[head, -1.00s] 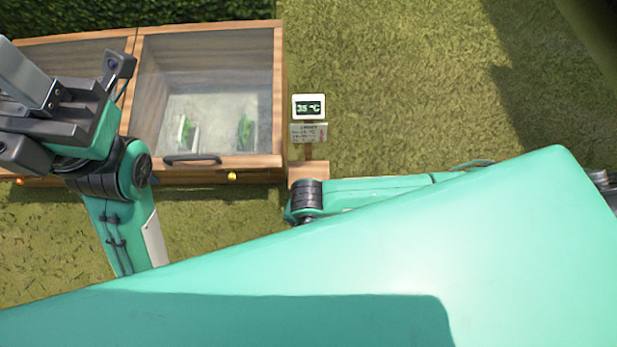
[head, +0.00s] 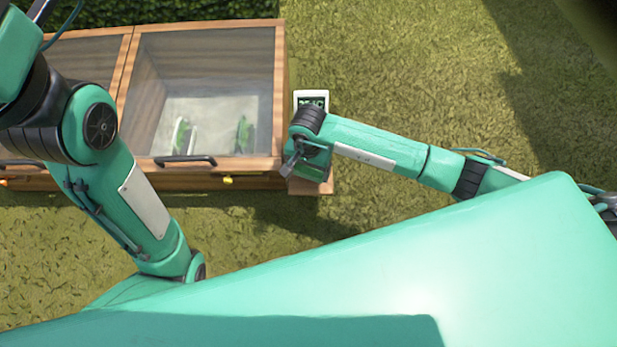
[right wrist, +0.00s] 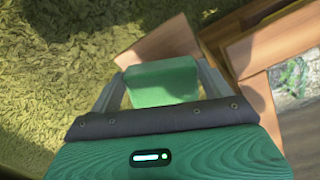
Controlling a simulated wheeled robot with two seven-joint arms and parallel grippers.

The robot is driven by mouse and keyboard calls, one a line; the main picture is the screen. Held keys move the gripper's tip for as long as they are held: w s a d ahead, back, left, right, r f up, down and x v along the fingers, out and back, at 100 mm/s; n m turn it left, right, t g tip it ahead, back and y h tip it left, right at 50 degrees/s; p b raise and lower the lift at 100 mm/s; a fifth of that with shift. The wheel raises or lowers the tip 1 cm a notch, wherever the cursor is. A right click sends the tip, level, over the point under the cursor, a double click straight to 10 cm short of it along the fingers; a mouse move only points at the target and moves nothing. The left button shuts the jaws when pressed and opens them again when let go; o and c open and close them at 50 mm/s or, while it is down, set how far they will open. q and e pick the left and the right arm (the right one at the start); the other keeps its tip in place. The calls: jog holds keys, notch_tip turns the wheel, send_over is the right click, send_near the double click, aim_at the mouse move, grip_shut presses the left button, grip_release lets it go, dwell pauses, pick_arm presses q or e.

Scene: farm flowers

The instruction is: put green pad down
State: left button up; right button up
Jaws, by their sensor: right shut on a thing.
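The green pad (right wrist: 162,84) is a plain block between the two fingers of my right gripper (right wrist: 160,88) in the right wrist view. The gripper is shut on it. A small wooden ledge (right wrist: 160,43) shows behind the pad; I cannot tell whether the pad touches it. In the head view my right gripper (head: 290,163) hangs over the ledge (head: 313,187) at the cold frame's right front corner, and the pad is not distinguishable there. My left arm comes in from the left; its gripper is out of view.
The wooden cold frame (head: 280,75) has clear lids, with small green plants inside. A black handle (head: 185,160) is on its front. A white display sign (head: 311,97) stands right behind my right gripper. Grass lies open to the right.

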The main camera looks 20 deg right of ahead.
aim_at(308, 172)
notch_tip(308, 172, down, 4)
jog(key=shift+s+r+b, duration=0.1)
jog(key=shift+b, duration=1)
jog(key=shift+r, duration=0.15)
jog(key=o, duration=0.5)
jog(key=shift+f, duration=0.2)
jog(key=o, duration=0.4)
jog(key=shift+r, duration=0.1)
